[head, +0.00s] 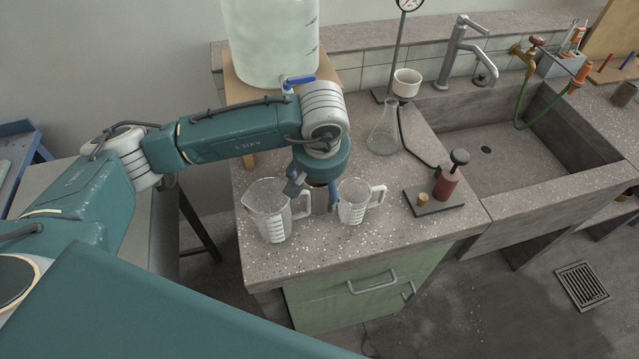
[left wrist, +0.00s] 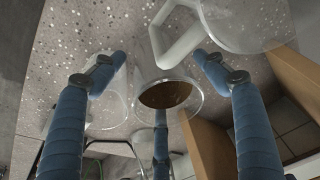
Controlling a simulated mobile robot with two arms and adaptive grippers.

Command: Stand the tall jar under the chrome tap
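My left gripper (head: 314,192) points down at the bench between two clear jugs. In the left wrist view its blue fingers (left wrist: 160,62) are spread open, around a clear vessel with a dark brown inside (left wrist: 170,94), which could be the tall jar. I see gaps at its sides; the third finger overlaps it, and I cannot tell if they touch. In the head view the gripper mostly hides this vessel. The chrome tap (head: 462,48) rises behind the sink at the right, well away from the gripper. My right gripper is not in view.
A large jug (head: 268,214) stands close left of the gripper, a smaller jug (head: 353,202) close right. A conical flask (head: 384,135), a gauge stand and a red bottle on a plate (head: 447,184) stand between them and the sink (head: 520,140). A brass tap carries a green hose.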

